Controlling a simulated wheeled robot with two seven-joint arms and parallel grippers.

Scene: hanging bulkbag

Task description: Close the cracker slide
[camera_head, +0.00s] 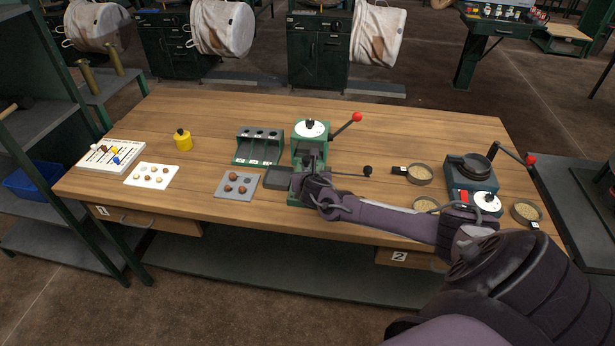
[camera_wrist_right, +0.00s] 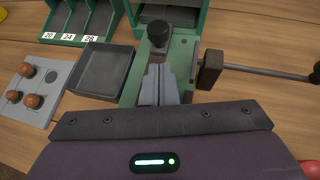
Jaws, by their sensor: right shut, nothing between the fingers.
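The green cracker (camera_head: 309,150) stands at the middle of the wooden table, with a white dial on top and a red-knobbed lever at its right. My right gripper (camera_head: 309,168) is at its front. In the right wrist view, the shut, empty fingers (camera_wrist_right: 160,72) lie over the cracker's green front bed. A dark round knob (camera_wrist_right: 158,33), apparently on the slide, is just beyond the fingertips. I cannot tell whether they touch it. A rod with a dark block (camera_wrist_right: 210,68) extends to the right. The slide's exact position is partly hidden by my gripper. My left gripper is not in view.
A dark tray (camera_head: 278,178) sits left of the cracker, beside a grey plate with nuts (camera_head: 237,185). A green sorting rack (camera_head: 259,147) stands behind them. Bowls (camera_head: 419,174) and a second machine (camera_head: 470,173) are at the right. The table's back left is mostly clear.

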